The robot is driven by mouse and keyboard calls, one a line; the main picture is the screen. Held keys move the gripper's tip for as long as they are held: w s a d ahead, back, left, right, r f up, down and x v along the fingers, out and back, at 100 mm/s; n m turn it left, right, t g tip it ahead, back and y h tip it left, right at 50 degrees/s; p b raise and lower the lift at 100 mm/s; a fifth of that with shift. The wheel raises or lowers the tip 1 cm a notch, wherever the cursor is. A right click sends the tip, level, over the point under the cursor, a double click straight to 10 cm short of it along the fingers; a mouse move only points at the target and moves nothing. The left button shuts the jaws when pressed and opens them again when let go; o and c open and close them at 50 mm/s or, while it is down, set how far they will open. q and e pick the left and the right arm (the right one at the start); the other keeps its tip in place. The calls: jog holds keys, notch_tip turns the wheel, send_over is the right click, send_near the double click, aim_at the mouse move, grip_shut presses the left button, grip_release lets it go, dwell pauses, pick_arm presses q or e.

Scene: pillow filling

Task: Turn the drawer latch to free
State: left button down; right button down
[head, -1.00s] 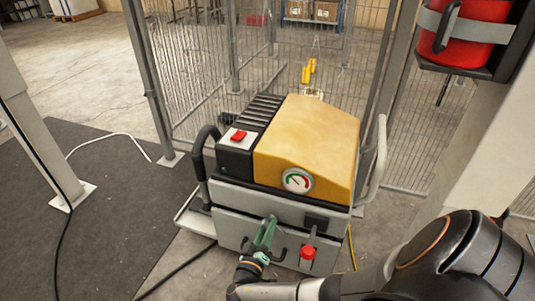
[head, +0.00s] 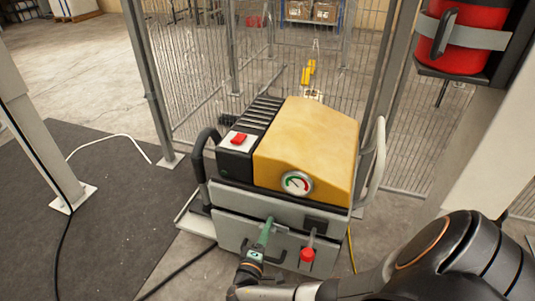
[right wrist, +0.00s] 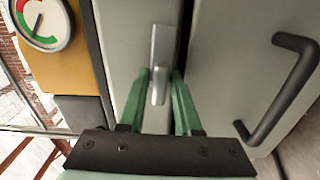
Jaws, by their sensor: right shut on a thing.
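The black drawer handle (right wrist: 283,95) shows to the right in the wrist view, clear of the fingers. My left gripper is not in view.
The grey cart carries a yellow housing (head: 310,140) with a gauge (head: 297,182) and a red switch (head: 239,138). A red knob (head: 307,254) hangs right of my gripper. A mesh fence (head: 200,75) stands behind. A dark mat (head: 90,190) lies left.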

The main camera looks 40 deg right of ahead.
jog(key=shift+n, duration=0.4)
jog(key=c, duration=0.8)
grip_release()
